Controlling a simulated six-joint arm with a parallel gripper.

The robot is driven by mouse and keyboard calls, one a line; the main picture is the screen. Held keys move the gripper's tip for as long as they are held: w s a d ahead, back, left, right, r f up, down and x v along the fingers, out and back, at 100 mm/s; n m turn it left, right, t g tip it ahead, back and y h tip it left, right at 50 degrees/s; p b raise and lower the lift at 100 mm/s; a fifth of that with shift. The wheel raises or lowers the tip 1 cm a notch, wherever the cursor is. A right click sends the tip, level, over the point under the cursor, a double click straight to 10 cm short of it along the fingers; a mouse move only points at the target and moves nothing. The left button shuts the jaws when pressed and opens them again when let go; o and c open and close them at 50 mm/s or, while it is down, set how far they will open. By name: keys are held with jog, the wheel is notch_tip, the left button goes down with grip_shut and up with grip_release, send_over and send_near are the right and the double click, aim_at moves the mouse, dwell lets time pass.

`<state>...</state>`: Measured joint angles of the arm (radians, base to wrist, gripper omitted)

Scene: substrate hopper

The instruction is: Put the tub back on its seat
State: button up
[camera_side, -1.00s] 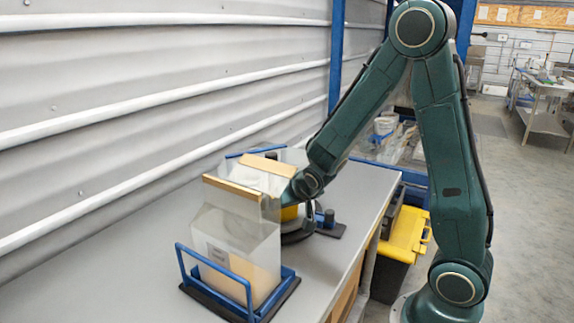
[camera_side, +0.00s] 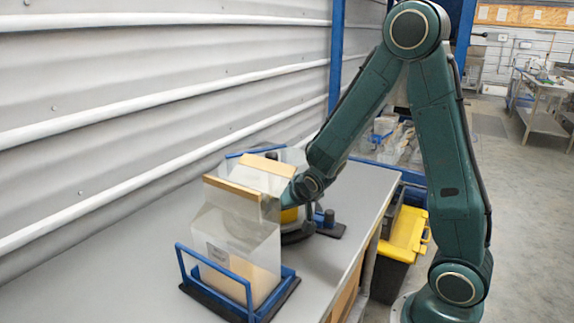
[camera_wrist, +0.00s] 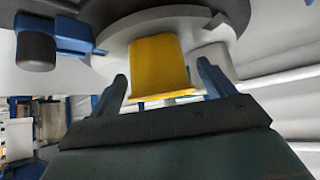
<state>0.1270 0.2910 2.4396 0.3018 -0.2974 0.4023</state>
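A pale round tub-like body (camera_wrist: 115,45) with a yellow block-shaped grip (camera_wrist: 162,62) fills the top of the wrist view. In the side view, the yellow part (camera_side: 289,215) shows just beyond my wrist. My gripper (camera_wrist: 160,78) has its two dark blue fingers apart, one on each side of the yellow part, with narrow gaps showing. My gripper's fingers are hidden in the side view. A dark grey ring-shaped base (camera_side: 298,237) lies under the round body, with a blue bracket and dark knob (camera_side: 329,218). I cannot tell whether the body rests fully on it.
A clear box (camera_side: 235,235) with a tan rim and tan contents stands in a blue frame (camera_side: 287,285) at the bench front, close to my wrist. The corrugated wall (camera_side: 150,90) borders the bench (camera_side: 90,285) on the left.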

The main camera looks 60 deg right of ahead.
jog(key=shift+a+r, duration=0.1)
jog(key=shift+r, duration=0.05)
jog(key=v, duration=0.7)
dwell(0.6)
jog(key=shift+s, duration=0.25)
jog(key=s+a+r+n+y, duration=0.1)
jog(key=s+a+r+n, duration=0.1)
jog(key=s, duration=0.3)
jog(key=s+a+r+n+g+y, duration=0.1)
jog(key=s+a+r+n+y, duration=0.1)
jog(key=s+a+r, duration=0.2)
jog(key=s+a+r+n+g+y, duration=0.1)
jog(key=s+a+r, duration=0.3)
jog(key=s, duration=0.4)
jog(key=shift+s+r+n+y, duration=0.15)
jog(key=shift+r+n+y, duration=0.15)
jog(key=shift+n, duration=0.3)
dwell(0.3)
